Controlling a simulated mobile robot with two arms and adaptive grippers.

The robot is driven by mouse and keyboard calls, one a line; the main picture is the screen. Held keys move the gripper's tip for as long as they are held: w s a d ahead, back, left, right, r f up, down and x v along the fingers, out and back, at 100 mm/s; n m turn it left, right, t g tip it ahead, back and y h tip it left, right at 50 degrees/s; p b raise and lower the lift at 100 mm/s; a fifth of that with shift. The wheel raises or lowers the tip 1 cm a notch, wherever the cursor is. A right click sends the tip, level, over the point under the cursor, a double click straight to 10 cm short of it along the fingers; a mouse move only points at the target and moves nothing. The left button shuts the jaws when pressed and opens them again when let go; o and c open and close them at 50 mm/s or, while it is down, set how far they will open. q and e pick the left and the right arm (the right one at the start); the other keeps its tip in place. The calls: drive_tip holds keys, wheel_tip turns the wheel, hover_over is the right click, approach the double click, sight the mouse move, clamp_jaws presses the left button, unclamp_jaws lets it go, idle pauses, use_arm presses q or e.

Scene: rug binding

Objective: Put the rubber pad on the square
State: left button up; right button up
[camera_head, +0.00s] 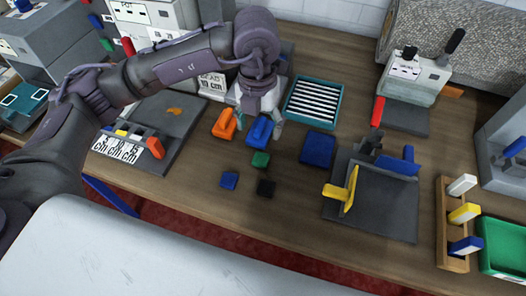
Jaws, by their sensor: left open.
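My left gripper (259,124) points down over the table, open, with its fingers on either side of a blue block-like piece (260,132); I cannot tell whether they touch it. A small black block (265,188), a small green block (261,159) and a small blue block (229,180) lie in front of the gripper. A flat dark blue square piece (318,149) lies to their right. I cannot tell for sure which of these is the rubber pad or the square. My right gripper is not in view.
An orange piece (225,124) lies just left of the gripper. A teal tray (291,98) with striped contents stands behind. A dark board (390,211) with yellow and blue parts lies right, beside a wooden rack (443,227) and green bin (504,262). The front middle is clear.

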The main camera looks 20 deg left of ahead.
use_arm(q)
drive_tip(key=p, duration=0.2)
hover_over(260, 159)
drive_tip(key=f, duration=0.8)
drive_tip(key=shift+s, duration=0.3)
drive_tip(key=shift+f, duration=0.45)
drive_tip(key=f, duration=0.1)
drive_tip(key=f+p, duration=0.2)
drive_tip(key=shift+w+f, duration=0.3)
drive_tip(key=shift+f, duration=0.45)
drive_tip(key=shift+c, duration=0.4)
drive_tip(key=c, duration=1)
